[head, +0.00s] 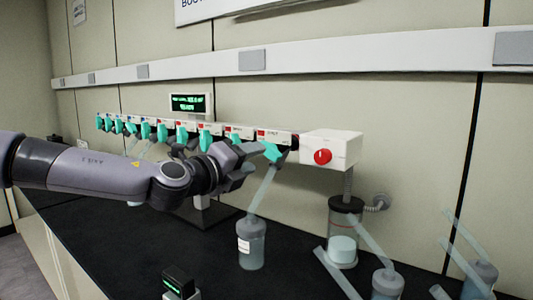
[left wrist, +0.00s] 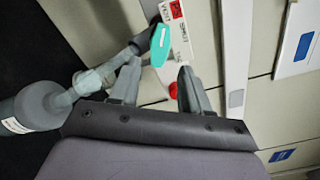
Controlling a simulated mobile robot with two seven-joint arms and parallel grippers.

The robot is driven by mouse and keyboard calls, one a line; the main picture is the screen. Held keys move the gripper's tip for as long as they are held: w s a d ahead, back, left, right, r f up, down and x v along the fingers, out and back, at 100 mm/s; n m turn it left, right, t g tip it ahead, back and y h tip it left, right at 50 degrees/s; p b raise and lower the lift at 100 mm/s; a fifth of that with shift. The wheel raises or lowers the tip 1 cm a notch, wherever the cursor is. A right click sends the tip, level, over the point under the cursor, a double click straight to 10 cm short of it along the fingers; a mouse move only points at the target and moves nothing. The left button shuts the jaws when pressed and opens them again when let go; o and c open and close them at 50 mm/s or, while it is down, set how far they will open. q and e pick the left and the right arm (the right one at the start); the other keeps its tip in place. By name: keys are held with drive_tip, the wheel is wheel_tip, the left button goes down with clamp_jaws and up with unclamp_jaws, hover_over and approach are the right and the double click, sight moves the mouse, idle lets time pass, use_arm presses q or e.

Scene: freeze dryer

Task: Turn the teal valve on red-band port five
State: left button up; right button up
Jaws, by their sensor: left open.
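The port numbers are too small to read in the head view. My left gripper (head: 256,150) is at the rightmost teal valve (head: 273,153). In the left wrist view the open fingers (left wrist: 160,70) point at a teal valve (left wrist: 161,45), which sits just past the fingertips, roughly in line with the gap. Contact cannot be told. A label with a red mark (left wrist: 177,10) is beside that valve. My right gripper is not in view.
A flask (head: 251,245) hangs by a tube below the rightmost valve. A white end box with a red knob (head: 322,156) adjoins the manifold. A clear-walled vessel (head: 342,250) and more flasks (head: 387,285) stand right on the black bench. A small display (head: 188,104) is behind.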

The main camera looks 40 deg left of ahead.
sight(269, 153)
use_arm(q)
drive_tip(key=shift+w+a, duration=0.2)
drive_tip(key=shift+w, duration=1.25)
drive_tip(key=shift+w+a, duration=0.15)
drive_tip(key=shift+w, duration=1.25)
clamp_jaws()
